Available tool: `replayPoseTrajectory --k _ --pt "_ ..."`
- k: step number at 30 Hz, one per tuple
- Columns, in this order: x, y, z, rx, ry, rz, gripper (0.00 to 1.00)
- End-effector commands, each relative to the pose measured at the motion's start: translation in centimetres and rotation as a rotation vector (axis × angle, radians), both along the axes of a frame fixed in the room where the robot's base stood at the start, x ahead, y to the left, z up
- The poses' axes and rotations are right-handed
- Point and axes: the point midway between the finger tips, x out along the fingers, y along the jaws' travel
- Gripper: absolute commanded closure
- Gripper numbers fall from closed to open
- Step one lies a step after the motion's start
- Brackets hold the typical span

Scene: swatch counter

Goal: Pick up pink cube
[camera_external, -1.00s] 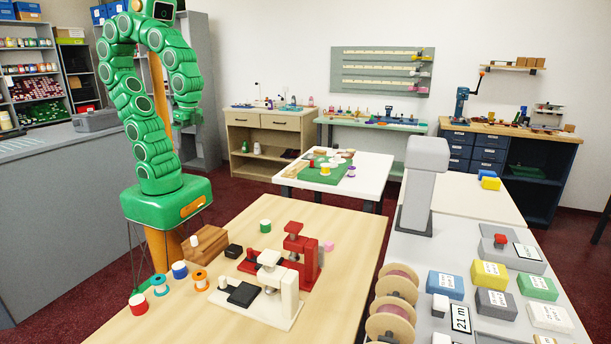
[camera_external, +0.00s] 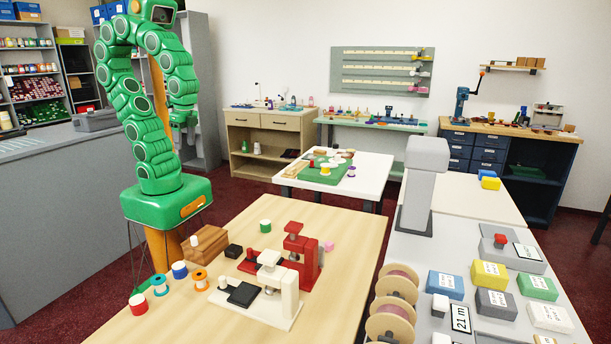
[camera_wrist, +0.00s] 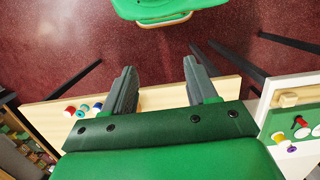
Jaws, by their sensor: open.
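The pink cube (camera_external: 328,246) is small and sits on the light wood table (camera_external: 350,222), just right of the red press (camera_external: 301,252) in the external view. My gripper (camera_external: 184,134) hangs from the green arm, high up and well to the left of the cube, beyond the table's far left edge. In the wrist view my gripper (camera_wrist: 160,82) shows two dark fingers spread apart with nothing between them. Dark red floor lies beneath them. I cannot make out the pink cube in the wrist view.
A grey counter (camera_external: 420,262) with boxes lies to the right. The table's far right corner is clear.

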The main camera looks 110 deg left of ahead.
Motion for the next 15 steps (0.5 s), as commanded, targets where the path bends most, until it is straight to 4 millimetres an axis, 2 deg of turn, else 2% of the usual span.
replayPoseTrajectory --k 5,9,15 --pt "3.5 -0.9 1.4 -0.083 -0.043 0.052 0.43" --pt "8.2 -1.6 3.3 -0.188 -0.108 0.111 0.43" --pt "14.2 -1.2 6.1 -0.304 -0.212 0.174 0.43"
